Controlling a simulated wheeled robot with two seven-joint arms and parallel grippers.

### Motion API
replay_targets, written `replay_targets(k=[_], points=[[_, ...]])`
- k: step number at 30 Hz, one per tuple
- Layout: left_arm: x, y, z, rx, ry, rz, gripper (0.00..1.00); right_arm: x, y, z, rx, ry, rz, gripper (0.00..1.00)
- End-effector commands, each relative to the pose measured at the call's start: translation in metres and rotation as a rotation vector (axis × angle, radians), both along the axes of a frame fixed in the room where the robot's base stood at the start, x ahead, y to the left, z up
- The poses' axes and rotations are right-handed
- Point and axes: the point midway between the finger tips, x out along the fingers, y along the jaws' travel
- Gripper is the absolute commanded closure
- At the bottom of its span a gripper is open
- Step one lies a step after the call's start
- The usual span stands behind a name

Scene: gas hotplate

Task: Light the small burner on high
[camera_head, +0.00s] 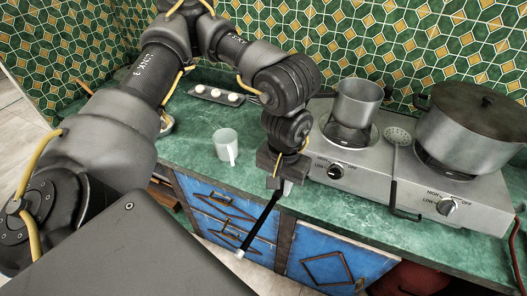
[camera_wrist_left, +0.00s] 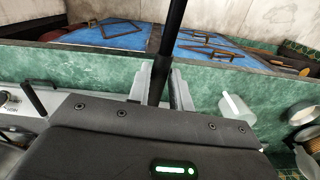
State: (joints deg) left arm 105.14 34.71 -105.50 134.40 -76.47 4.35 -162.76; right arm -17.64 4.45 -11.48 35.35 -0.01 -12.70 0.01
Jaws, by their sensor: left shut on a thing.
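My left gripper (camera_head: 279,184) is shut on a thin black rod with a pale tip (camera_head: 258,227), perhaps a lighter, which hangs down and left past the counter's front edge. In the left wrist view the rod (camera_wrist_left: 172,40) rises from between the two fingers (camera_wrist_left: 161,88). The grey gas hotplate (camera_head: 392,196) is right of my gripper. Its left knob (camera_head: 335,171) and right knob (camera_head: 447,208) have HIGH, LOW and OFF marks. A small pot (camera_head: 357,103) stands on the left burner, a large lidded pot (camera_head: 470,125) on the right. The burners are mostly hidden; no flame shows.
A white mug (camera_head: 225,147) stands on the green counter (camera_head: 190,148) left of my gripper. A tray with several round white things (camera_head: 217,95) lies behind it. A slotted spoon (camera_head: 397,140) lies between the pots. Blue drawers (camera_head: 220,205) are below the counter.

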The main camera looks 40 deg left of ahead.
Motion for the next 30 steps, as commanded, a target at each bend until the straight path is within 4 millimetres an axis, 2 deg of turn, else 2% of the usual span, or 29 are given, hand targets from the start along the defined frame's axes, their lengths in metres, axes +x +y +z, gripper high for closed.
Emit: replay_targets(k=[5,13,21,27,30], points=[[0.0,0.005,-0.007,0.002,0.007,0.449,1.0,-0.001,-0.002,-0.003,-0.002,0.002,0.0,0.42],[0.002,0.014,-0.017,0.017,0.016,1.326,1.0,0.011,-0.001,-0.006,-0.001,-0.016,0.0,0.42],[0.004,0.023,-0.027,0.047,0.016,2.175,1.0,0.012,-0.002,-0.009,-0.001,-0.017,0.0,0.42],[0.004,0.028,-0.032,0.066,0.007,2.631,1.0,0.01,-0.002,-0.01,-0.002,-0.016,0.0,0.42],[0.004,0.029,-0.033,0.072,0.004,2.767,1.0,0.01,-0.002,-0.011,-0.002,-0.015,0.0,0.42]])
